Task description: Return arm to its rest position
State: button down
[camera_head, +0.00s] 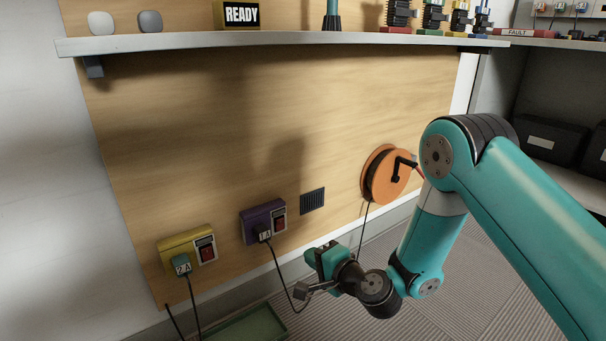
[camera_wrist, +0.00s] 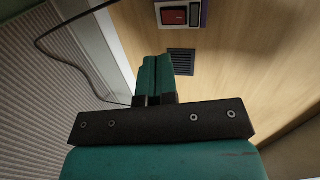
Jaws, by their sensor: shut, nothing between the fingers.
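My teal arm comes in from the right in the head view and bends down toward the lower part of the wooden panel. My gripper (camera_head: 322,258) is near the panel, right of the purple socket box and below the dark vent. In the wrist view my gripper (camera_wrist: 156,62) shows its two teal fingers shut together with nothing between them. The gripper looks apart from the panel, though the exact gap is hard to judge.
A purple socket box (camera_head: 263,222) and a yellow one (camera_head: 187,248) hold plugs with black cables. An orange cable reel (camera_head: 384,175) hangs close to my arm. A vent (camera_head: 312,201) is on the panel. A shelf (camera_head: 300,42) runs above. A green tray (camera_head: 250,328) lies below.

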jog(key=s+a+r+n+g+y+p, duration=0.1)
jog(key=s+r+n+g+p, duration=0.4)
jog(key=r, duration=0.8)
jog(key=s+a+r+n+g+y+p, duration=0.1)
jog(key=s+r+n+g+p, duration=0.4)
jog(key=r, duration=0.7)
jog(key=s+d+r+n+g+h+p, duration=0.1)
jog(key=s+d+r+n+h+p, duration=0.3)
jog(key=s+d+r, duration=0.45)
jog(key=s+d+r+n+g+h+p, duration=0.1)
jog(key=s+d+r+n+h+p, duration=0.4)
jog(key=s, duration=0.7)
notch_tip(320, 180, up, 38)
jog(key=m+y+p, duration=0.1)
jog(key=y+p, duration=0.1)
jog(key=p, duration=3.4)
jog(key=shift+a+r+m, duration=0.15)
jog(key=shift+a+m, duration=0.1)
jog(key=shift+m, duration=0.15)
